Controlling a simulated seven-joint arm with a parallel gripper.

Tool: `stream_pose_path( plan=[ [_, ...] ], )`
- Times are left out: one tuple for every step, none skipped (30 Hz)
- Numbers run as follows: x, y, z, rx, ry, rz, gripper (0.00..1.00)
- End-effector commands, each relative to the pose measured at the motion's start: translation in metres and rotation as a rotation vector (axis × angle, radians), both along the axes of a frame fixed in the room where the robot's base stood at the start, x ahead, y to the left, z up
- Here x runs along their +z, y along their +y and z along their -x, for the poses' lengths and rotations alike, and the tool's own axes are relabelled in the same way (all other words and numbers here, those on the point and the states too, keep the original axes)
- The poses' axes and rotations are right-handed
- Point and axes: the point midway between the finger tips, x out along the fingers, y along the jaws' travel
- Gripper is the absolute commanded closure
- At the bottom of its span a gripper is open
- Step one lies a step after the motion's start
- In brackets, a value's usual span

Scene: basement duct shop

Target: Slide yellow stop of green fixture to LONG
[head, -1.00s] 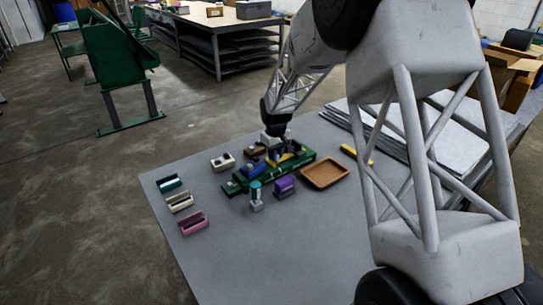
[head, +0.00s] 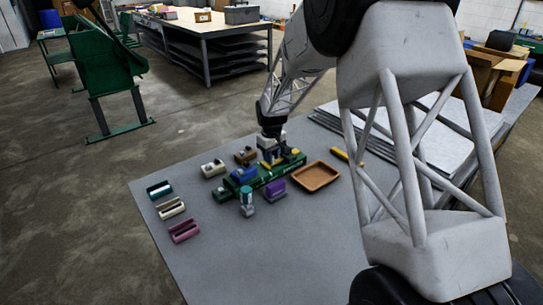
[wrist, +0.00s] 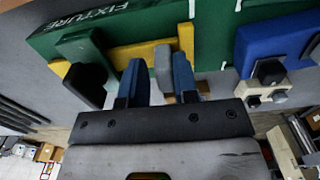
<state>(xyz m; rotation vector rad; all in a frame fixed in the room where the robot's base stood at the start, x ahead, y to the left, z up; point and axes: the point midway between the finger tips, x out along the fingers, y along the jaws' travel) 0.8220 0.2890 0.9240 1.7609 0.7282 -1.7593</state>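The green fixture (head: 240,188) lies on the grey table, and its lettered bar crosses the top of the wrist view (wrist: 75,35). A yellow strip (wrist: 125,54) runs along it, with an upright yellow tab (wrist: 186,40) behind my right finger. I cannot tell which yellow part is the stop. My gripper (wrist: 158,82) is at the fixture with its two blue fingers apart. A grey block (wrist: 163,68) shows between them, closer to the right finger, with a gap to the left one. Whether either finger touches anything is unclear. No LONG mark is readable.
A black knob (wrist: 85,82) on a green clamp is left of my fingers; a blue block (wrist: 275,40) is to the right. A purple block (head: 275,190), teal-topped piece (head: 247,200) and brown tray (head: 316,177) stand nearby. The table's front is clear.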

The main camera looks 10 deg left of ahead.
Motion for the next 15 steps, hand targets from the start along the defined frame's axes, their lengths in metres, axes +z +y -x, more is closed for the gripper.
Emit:
stream_pose_path(
  plan=[
    [0.001,0.000,0.000,0.000,0.000,0.000,0.72],
    [0.001,0.000,0.000,0.000,0.000,0.000,0.72],
    [0.002,0.000,0.000,0.000,0.000,0.000,0.72],
    [0.004,0.000,0.000,0.000,-0.001,-0.001,0.72],
    [0.005,0.000,0.000,0.000,-0.001,-0.001,0.72],
    [0.008,0.000,0.000,0.000,-0.001,-0.001,0.72],
    [0.010,0.000,0.000,0.000,-0.002,-0.001,0.72],
    [0.013,0.000,0.000,0.000,-0.002,-0.001,0.72],
    [0.017,0.000,0.000,0.000,-0.002,-0.001,0.72],
    [0.020,0.000,0.000,0.000,-0.002,-0.001,0.72],
    [0.024,0.000,0.000,0.000,-0.002,-0.001,0.72],
    [0.029,0.000,0.000,0.000,-0.002,-0.001,0.72],
    [0.032,0.000,0.000,0.000,-0.002,-0.001,0.72],
    [0.036,0.000,0.000,0.000,-0.002,-0.001,0.72],
    [0.041,0.000,0.000,0.000,-0.001,0.000,0.72]
  ],
)
